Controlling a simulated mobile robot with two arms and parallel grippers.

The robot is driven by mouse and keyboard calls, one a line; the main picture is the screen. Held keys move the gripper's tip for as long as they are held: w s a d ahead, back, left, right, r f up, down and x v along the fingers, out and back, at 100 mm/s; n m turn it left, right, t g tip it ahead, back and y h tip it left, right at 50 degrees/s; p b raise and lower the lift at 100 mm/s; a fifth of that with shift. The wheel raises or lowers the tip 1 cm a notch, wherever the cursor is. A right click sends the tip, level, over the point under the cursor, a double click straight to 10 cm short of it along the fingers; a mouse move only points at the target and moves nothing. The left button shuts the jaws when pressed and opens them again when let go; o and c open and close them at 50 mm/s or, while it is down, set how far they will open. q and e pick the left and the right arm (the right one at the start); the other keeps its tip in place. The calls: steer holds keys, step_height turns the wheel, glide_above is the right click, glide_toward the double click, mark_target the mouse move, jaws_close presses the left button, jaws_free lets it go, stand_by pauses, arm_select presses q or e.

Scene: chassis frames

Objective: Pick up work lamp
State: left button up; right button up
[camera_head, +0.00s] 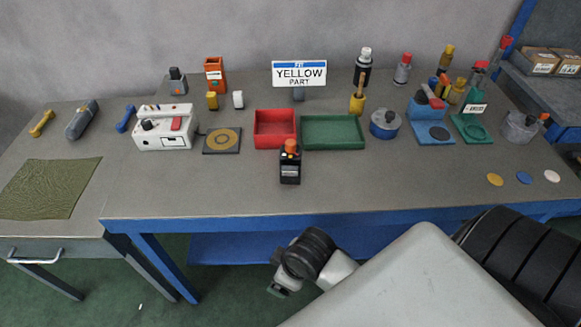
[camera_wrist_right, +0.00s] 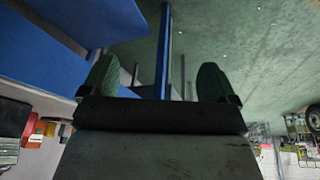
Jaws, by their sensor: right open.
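A long grey and blue tool (camera_head: 82,120), which may be the work lamp, lies at the left of the grey bench, past the green mat. I cannot tell for sure that it is a lamp. My right gripper (camera_wrist_right: 157,76) is open and empty in the right wrist view, its two green fingers spread apart. In the head view my right arm reaches in from the lower right and ends below the bench's front edge, far from the tool. My left gripper is not in view.
A green mat (camera_head: 48,188) covers the bench's left end. A white device (camera_head: 164,132), a red tray (camera_head: 274,144) and a green tray (camera_head: 333,146) stand mid-bench. The front strip of bench is mostly clear.

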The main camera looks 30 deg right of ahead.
steer(key=w+a+r+n+y, duration=0.1)
steer(key=w+a+r+n, duration=0.1)
steer(key=w+r+n, duration=0.35)
step_height(320, 180, up, 18)
steer(key=n+g+h, duration=0.3)
steer(key=n, duration=1.4)
glide_above(291, 142)
steer(key=shift+s+d+m, duration=0.2)
steer(key=shift+d+m, duration=0.05)
step_height(291, 142, down, 5)
steer(key=shift+w, duration=0.1)
steer(key=shift+w+a+f+p, duration=0.15)
steer(key=shift+f+p, duration=0.2)
steer(key=shift+f, duration=1.05)
steer(key=shift+s+a+f+p, duration=0.1)
steer(key=shift+f+p, duration=0.25)
steer(key=shift+f, duration=1)
steer(key=shift+w+r, duration=0.1)
steer(key=c, duration=1.5)
